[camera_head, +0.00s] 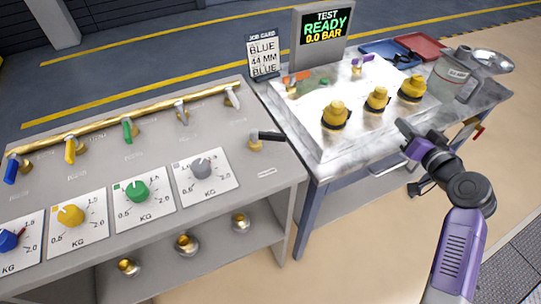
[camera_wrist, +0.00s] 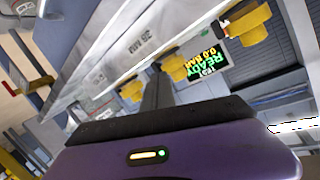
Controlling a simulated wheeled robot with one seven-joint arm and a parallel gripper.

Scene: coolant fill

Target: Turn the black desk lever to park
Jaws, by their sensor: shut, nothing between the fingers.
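The black desk lever (camera_head: 269,137) sits on a brass valve body at the right end of the grey desk in the head view. Its handle points right, toward the steel table. A pale label plate lies on the desk in front of it. My gripper (camera_head: 403,126) is shut and empty, over the front right part of the steel table, well to the right of the lever and apart from it. In the wrist view my gripper's closed dark fingers (camera_wrist: 157,88) point at the table with its yellow-capped fittings; I cannot make out the lever there.
The grey desk (camera_head: 290,172) carries blue, yellow, green and grey levers and dials. The steel table (camera_head: 345,165) holds several yellow-capped fittings (camera_head: 336,114), a job card (camera_head: 263,58), a display (camera_head: 322,30) reading READY and a clear container (camera_head: 447,80). A narrow gap separates desk and table.

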